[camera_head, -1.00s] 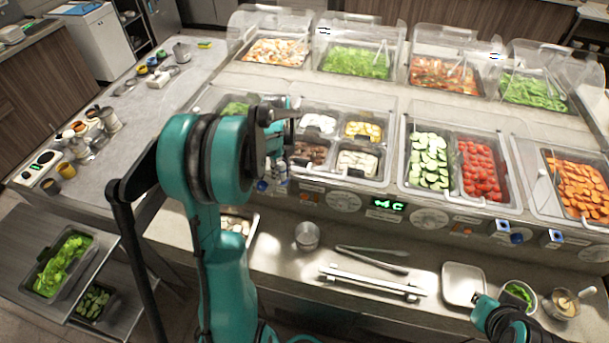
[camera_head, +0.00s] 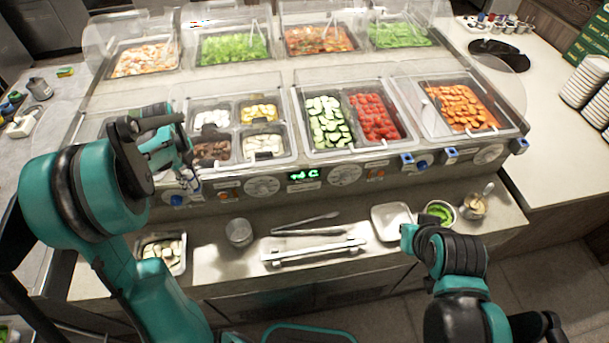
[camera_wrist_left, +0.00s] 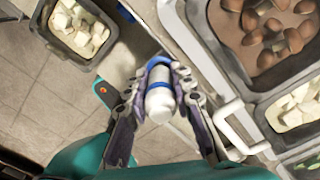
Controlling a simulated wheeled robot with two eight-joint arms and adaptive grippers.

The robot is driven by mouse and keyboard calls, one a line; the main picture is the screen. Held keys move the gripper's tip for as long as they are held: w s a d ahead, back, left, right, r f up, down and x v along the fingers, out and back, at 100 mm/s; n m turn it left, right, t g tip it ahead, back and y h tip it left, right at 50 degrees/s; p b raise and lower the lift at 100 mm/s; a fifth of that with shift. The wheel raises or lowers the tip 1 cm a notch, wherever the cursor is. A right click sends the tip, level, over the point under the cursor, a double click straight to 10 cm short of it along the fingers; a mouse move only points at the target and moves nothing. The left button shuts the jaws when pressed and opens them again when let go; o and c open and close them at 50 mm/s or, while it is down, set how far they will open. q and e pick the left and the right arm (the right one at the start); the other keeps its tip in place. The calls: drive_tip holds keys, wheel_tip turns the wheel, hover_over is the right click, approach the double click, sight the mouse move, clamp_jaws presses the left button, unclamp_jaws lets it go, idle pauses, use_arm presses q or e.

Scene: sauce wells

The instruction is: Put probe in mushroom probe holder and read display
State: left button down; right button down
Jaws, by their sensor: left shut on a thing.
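In the left wrist view my left gripper (camera_wrist_left: 160,85) is shut on the probe (camera_wrist_left: 160,103), a white rounded cylinder with blue bands. In the head view my left gripper (camera_head: 190,172) is in front of the counter's front panel, below the mushroom pan (camera_head: 212,152). The mushrooms also show at upper right in the left wrist view (camera_wrist_left: 262,40). The display (camera_head: 304,175) is lit green on the front panel; it seems to read a short value ending in C. I cannot tell which holder is the mushroom one. My right gripper (camera_head: 410,238) is by the white square plate; its fingers are unclear.
Blue-and-white holders (camera_head: 407,159) sit along the front panel to the right. On the ledge below are a metal cup (camera_head: 239,232), tongs (camera_head: 305,224), a metal rail (camera_head: 312,250), a white plate (camera_head: 391,222) and a bowl of greens (camera_head: 440,212). Clear lids cover the pans.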

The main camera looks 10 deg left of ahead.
sight(186, 170)
use_arm(q)
drive_tip(key=shift+s, duration=0.1)
idle(0.3)
drive_tip(key=shift+a+r+p, duration=0.1)
drive_tip(key=shift+r+p, duration=0.5)
drive_tip(key=shift+p, duration=0.05)
drive_tip(key=shift+r+p, duration=0.4)
drive_tip(key=shift+r, duration=0.3)
drive_tip(key=shift+r+p, duration=1.55)
drive_tip(key=shift+r, duration=0.75)
drive_tip(key=shift+w, duration=0.2)
